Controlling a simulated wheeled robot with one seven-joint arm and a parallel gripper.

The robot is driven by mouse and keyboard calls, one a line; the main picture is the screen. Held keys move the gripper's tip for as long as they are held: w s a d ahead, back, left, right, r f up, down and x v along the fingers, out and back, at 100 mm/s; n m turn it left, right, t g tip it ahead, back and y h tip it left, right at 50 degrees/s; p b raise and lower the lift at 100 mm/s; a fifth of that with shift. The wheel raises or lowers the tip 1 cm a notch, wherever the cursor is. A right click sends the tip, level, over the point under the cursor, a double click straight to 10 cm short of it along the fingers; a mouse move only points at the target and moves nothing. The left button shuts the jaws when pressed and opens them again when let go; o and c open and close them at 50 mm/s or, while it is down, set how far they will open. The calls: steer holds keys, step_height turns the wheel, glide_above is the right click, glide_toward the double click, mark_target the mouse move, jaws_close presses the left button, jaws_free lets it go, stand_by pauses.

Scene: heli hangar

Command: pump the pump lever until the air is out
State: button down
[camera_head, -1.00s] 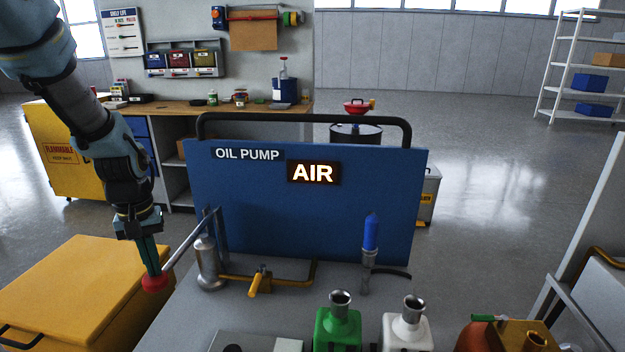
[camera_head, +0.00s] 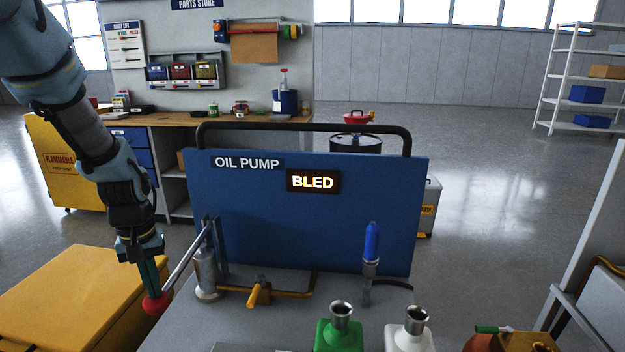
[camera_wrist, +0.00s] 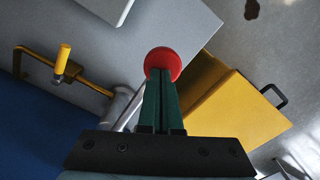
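The pump lever (camera_head: 183,258) is a grey metal bar with a red ball knob (camera_head: 155,304) at its low left end. It slopes down to the left from the metal pump cylinder (camera_head: 206,272). My gripper (camera_head: 153,290) points down at the red knob. In the wrist view its green fingers (camera_wrist: 160,88) are close together with their tips at the red knob (camera_wrist: 162,63); whether they pinch it or only touch it is hidden. The lit sign (camera_head: 313,181) on the blue OIL PUMP panel (camera_head: 300,225) reads BLED.
A yellow-handled valve (camera_head: 258,292) and brass pipe sit beside the pump. A blue-capped tube (camera_head: 371,245) stands right of them. A green bottle (camera_head: 338,335) and a white bottle (camera_head: 407,335) stand at the front. A yellow cabinet (camera_head: 70,300) is below left.

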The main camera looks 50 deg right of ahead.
step_height(320, 180, up, 11)
steer(key=p, duration=0.7)
steer(key=shift+p, duration=0.35)
steer(key=shift+f, duration=0.1)
steer(key=shift+a, duration=0.1)
stand_by(0.7)
steer(key=w+a+r+n, duration=0.1)
steer(key=a+r, duration=0.1)
steer(key=a, duration=0.5)
steer(key=w+a+r+n, duration=0.1)
steer(key=a+r, duration=0.2)
steer(key=a, duration=0.5)
steer(key=s+a+r+n, duration=0.1)
steer(key=s+a, duration=0.2)
steer(key=a, duration=0.4)
steer(key=s+a+r+n+t, duration=0.1)
steer(key=s+a+n, duration=0.1)
steer(key=a, duration=0.6)
steer(key=shift+s+r+t, duration=0.25)
steer(key=shift+s+t, duration=0.05)
steer(key=shift+s, duration=0.15)
steer(key=shift+d, duration=0.2)
